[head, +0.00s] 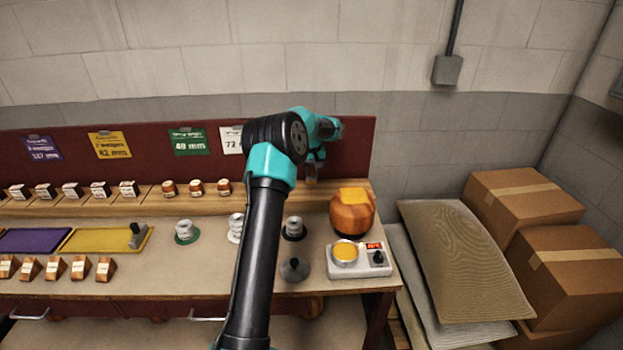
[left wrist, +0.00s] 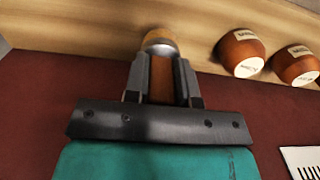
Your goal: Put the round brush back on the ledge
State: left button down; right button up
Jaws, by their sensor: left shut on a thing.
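My left gripper (head: 312,172) is at the back of the bench in the head view, in front of the dark red board and over the right part of the wooden ledge (head: 146,198). In the left wrist view the gripper (left wrist: 160,70) is shut on the round brush (left wrist: 161,40). I cannot tell whether the brush touches the ledge. My right gripper is not in view.
Small round wooden blocks (head: 196,187) with labels stand on the ledge left of the gripper. An orange-brown rounded form (head: 352,213) stands behind a small device (head: 375,262) at the bench's right end. Spools (head: 187,231) stand on the bench. Cardboard boxes (head: 525,200) are at right.

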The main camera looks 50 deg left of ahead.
aim_at(312, 175)
pick_arm(q)
jog(key=shift+f, duration=1.8)
jog(key=shift+f, duration=0.1)
jog(key=c, duration=0.9)
grip_release()
jog(key=shift+c, duration=0.2)
notch_tip(312, 175, up, 12)
jog(key=shift+r, duration=0.1)
